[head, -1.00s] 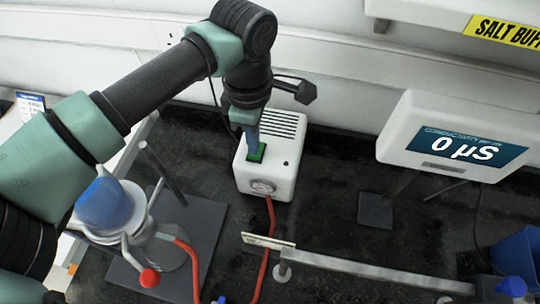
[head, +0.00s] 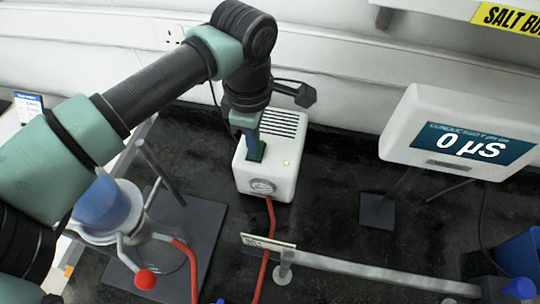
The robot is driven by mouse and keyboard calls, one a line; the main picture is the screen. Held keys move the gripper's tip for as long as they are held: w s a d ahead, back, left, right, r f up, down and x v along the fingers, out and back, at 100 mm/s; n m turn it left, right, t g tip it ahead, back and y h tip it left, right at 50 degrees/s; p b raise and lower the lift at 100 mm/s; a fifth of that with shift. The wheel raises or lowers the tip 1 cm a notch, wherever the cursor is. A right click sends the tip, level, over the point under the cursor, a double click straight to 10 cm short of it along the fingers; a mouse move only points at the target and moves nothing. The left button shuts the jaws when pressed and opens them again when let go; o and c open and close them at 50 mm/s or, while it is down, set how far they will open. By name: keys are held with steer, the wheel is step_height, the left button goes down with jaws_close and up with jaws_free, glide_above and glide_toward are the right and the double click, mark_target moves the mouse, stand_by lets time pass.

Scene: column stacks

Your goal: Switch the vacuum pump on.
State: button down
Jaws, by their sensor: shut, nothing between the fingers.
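The vacuum pump (head: 281,172) is a white box with a vent grille on top, a round dial on its front and a red hose from its front. Its green rocker switch (head: 261,154) is on the top left, partly hidden by my fingers.
A conductivity meter (head: 456,140) reading 0 µS stands to the right. A blue-topped vessel (head: 101,208) on a stand with a red-knobbed valve (head: 146,279) is at left. A metal rail (head: 380,278) crosses the front. Dark bench is clear between pump and meter.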

step_height(320, 180, up, 7)
steer(key=p, duration=0.3)
steer(key=shift+p, duration=0.35)
stand_by(0.6)
